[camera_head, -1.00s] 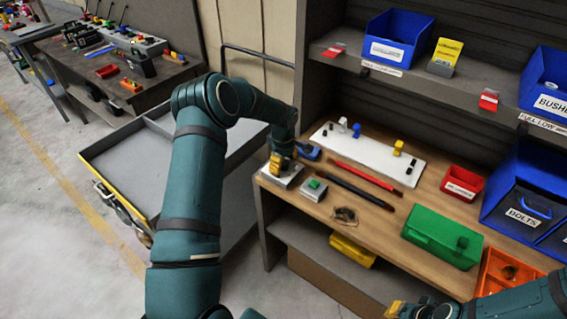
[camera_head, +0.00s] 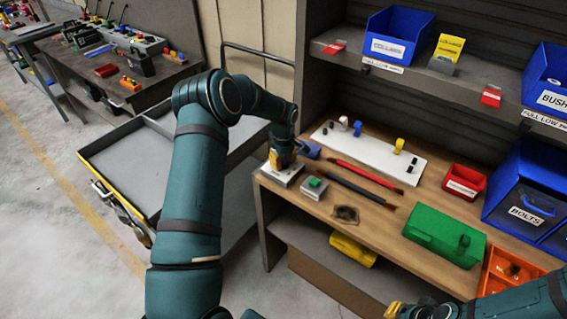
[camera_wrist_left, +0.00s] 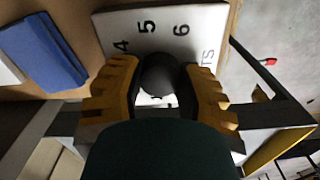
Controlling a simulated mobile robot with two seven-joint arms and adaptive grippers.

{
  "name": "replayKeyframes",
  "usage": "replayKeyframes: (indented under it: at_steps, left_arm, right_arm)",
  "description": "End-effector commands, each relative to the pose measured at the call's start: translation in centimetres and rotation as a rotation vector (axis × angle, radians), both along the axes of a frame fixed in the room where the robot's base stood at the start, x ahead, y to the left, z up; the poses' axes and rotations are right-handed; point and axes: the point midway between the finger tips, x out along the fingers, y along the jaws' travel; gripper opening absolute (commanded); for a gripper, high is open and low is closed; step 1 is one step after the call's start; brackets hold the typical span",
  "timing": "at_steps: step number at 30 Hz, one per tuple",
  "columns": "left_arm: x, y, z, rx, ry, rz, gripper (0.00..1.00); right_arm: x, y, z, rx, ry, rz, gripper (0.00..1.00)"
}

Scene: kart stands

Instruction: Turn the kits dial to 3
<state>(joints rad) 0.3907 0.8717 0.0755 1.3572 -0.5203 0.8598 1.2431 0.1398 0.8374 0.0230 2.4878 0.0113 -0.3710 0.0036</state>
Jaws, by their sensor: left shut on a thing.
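The kits dial is a dark round knob (camera_wrist_left: 158,73) on a pale plate (camera_wrist_left: 205,20) with the numbers 4, 5 and 6 and part of the lettering "TS" in view. My left gripper (camera_wrist_left: 160,92) has its yellow fingers on both sides of the knob and is shut on it. The pointer and the other numbers are hidden by the gripper. In the head view the pale dial box (camera_head: 284,179) sits at the bench's left front corner, under my left gripper (camera_head: 274,163). My right gripper (camera_head: 395,310) is cut off at the bottom edge.
A box with a green button (camera_head: 314,184) stands right of the dial box. A blue block (camera_head: 311,151) is just behind. Red and dark rods (camera_head: 365,172), a white board (camera_head: 370,152) and a green case (camera_head: 443,236) lie farther right.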

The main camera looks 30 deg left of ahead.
Motion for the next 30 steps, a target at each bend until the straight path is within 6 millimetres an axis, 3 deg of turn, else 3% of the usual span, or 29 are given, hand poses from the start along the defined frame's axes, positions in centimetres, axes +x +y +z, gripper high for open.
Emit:
replayKeyframes:
  at_steps: [9, 30]
  left_arm:
    - [0.0, 0.0, -0.2, 0.001, 0.000, -0.299, 0.00]
    - [-0.1, 0.0, -0.1, 0.000, 0.001, -0.963, 0.00]
  right_arm:
    - [0.0, 0.1, -1.6, -0.003, 0.001, 0.000, 0.00]
    - [0.1, 0.1, -3.2, -0.006, 0.001, 0.000, 0.00]
